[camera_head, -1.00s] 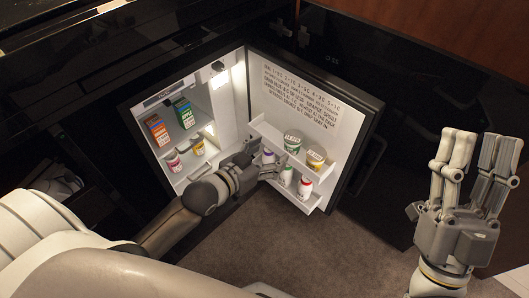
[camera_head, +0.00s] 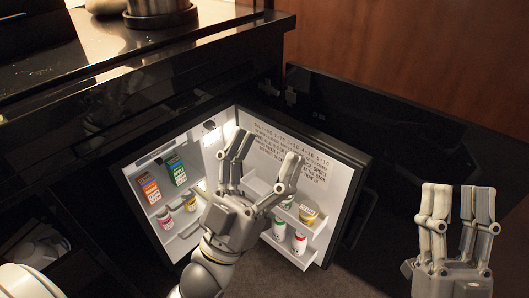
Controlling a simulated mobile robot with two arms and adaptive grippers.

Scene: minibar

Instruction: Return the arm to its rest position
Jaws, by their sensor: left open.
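My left gripper (camera_head: 262,165) is raised in front of the open minibar (camera_head: 150,165), its fingers spread and pointing up with nothing between them. It hides part of the minibar's opening and part of the door shelves. My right gripper (camera_head: 455,208) stands upright at the right of the view, with its fingers pointing up and apart and nothing between them. The minibar door (camera_head: 340,205) stands wide open, with a printed panel on its inner face.
Inside the minibar are an orange carton (camera_head: 148,188), a green carton (camera_head: 176,170) and small cups. Door shelves hold a yellow-labelled tub (camera_head: 308,214) and white bottles (camera_head: 299,243). A dark counter (camera_head: 130,50) with a metal pot (camera_head: 158,8) is above. Carpet lies below.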

